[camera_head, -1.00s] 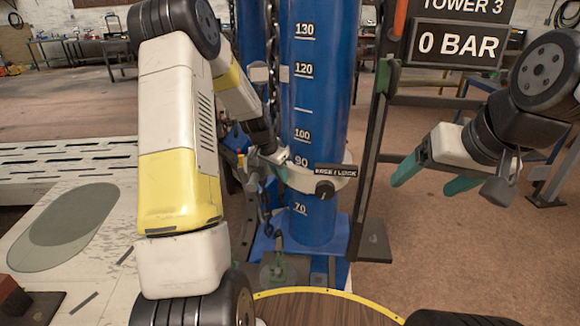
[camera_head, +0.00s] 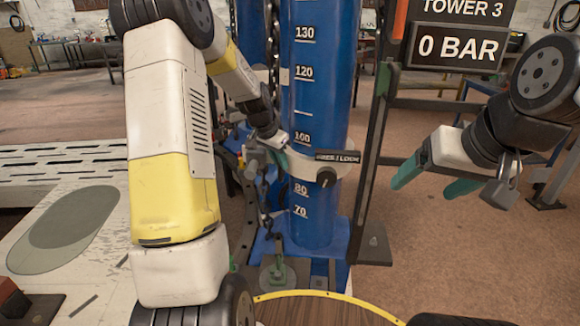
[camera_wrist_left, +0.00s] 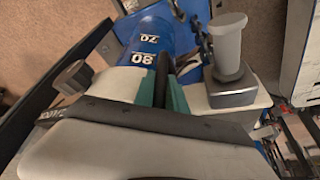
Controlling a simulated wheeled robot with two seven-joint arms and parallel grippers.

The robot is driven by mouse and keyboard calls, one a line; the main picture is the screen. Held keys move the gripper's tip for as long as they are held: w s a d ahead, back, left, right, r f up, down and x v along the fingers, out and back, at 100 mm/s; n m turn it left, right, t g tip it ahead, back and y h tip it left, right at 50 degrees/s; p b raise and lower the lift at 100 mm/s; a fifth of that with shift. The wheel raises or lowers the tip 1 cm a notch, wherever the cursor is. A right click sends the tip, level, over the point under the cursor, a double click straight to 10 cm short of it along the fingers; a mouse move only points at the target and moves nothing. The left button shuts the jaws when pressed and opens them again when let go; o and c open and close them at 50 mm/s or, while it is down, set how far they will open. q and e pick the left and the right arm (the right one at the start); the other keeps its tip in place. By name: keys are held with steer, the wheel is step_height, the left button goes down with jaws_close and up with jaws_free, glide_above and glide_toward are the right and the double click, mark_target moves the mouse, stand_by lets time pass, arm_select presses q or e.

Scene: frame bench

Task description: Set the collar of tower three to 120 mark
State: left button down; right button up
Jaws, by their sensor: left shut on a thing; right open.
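The blue tower (camera_head: 318,100) stands upright in the head view, with white marks from 70 up to 130. A white collar (camera_head: 318,168) rings it, between the 80 and 100 marks and just under the 100. The collar carries a dark label ending in "LOCK" and a black knob (camera_head: 326,178). My left gripper (camera_head: 280,158) is shut on the collar's left side; in the left wrist view its green fingers (camera_wrist_left: 162,92) lie at the collar (camera_wrist_left: 115,85), above the 80 mark. My right gripper (camera_head: 430,180) is open and empty, right of the tower.
A sign (camera_head: 455,45) reads "TOWER 3" and "0 BAR" at the upper right. A dark upright frame post (camera_head: 372,150) stands between the tower and my right gripper. A chain (camera_head: 272,60) hangs left of the tower. A grey-white handle (camera_wrist_left: 230,50) shows in the left wrist view.

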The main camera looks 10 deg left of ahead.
arm_select(q)
step_height(320, 180, up, 24)
steer(key=shift+w+d, duration=0.1)
stand_by(0.4)
steer(key=c, duration=1.4)
jaws_free()
steer(key=shift+f, duration=0.1)
steer(key=shift+o, duration=0.2)
steer(key=v, duration=0.7)
steer(key=shift+r, duration=0.35)
